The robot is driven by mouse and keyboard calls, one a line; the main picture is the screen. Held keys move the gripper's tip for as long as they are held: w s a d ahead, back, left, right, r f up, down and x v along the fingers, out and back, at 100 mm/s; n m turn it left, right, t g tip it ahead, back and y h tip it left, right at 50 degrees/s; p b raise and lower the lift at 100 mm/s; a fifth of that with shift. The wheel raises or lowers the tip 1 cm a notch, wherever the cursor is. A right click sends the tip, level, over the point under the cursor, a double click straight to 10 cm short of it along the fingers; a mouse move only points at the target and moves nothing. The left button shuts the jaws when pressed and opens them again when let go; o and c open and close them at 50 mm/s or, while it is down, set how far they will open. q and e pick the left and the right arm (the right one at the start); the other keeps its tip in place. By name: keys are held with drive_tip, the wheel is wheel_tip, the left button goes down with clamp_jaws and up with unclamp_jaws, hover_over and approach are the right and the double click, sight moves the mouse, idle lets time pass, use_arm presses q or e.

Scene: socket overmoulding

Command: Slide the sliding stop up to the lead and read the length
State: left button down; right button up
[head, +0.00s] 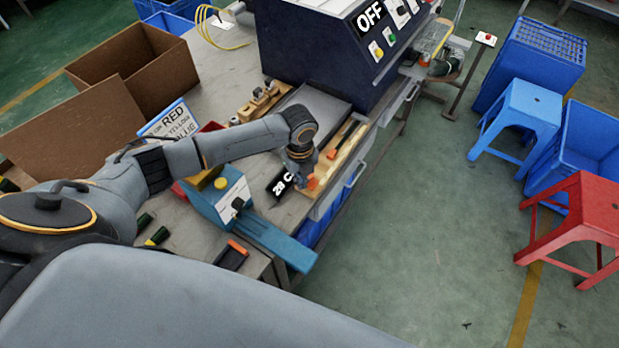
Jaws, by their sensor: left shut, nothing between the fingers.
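A pale wooden gauge board (350,152) lies along the right edge of the workbench. A small orange block (313,182), which looks like the sliding stop, sits at its near end. A second orange piece (332,154) is farther up the board. A thin dark strip (349,131) lies along the far part; I cannot tell if it is the lead. My left gripper (303,176) points down over the near end, shut and empty, close beside the orange block. Whether they touch is unclear. A black display reading "28 C" (280,186) is partly covered by my gripper. My right gripper is out of view.
A dark machine with an "OFF" sign (310,45) stands behind the board, with a grey tray (312,108) before it. A blue bench tool (265,238) is nearer. Cardboard boxes (135,70) stand left. Stools and crates stand on the floor right.

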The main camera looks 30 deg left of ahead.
sight(321, 170)
use_arm(q)
drive_tip(key=shift+f, duration=0.15)
drive_tip(key=shift+f+b, duration=0.8)
drive_tip(key=shift+f, duration=0.7)
drive_tip(key=shift+w, duration=0.15)
drive_tip(key=shift+w+d+b, duration=0.2)
drive_tip(key=shift+w+b, duration=0.8)
drive_tip(key=shift+w, duration=0.4)
drive_tip(key=shift+w+d+b, duration=0.2)
drive_tip(key=shift+w+b, duration=0.8)
drive_tip(key=shift+w, duration=0.35)
drive_tip(key=shift+w+d+b, duration=0.15)
drive_tip(key=shift+w+b, duration=0.75)
drive_tip(key=shift+w, duration=0.15)
drive_tip(key=shift+w+d+b, duration=0.15)
drive_tip(key=shift+w+b, duration=0.75)
drive_tip(key=shift+w, duration=0.1)
drive_tip(key=shift+r, duration=0.1)
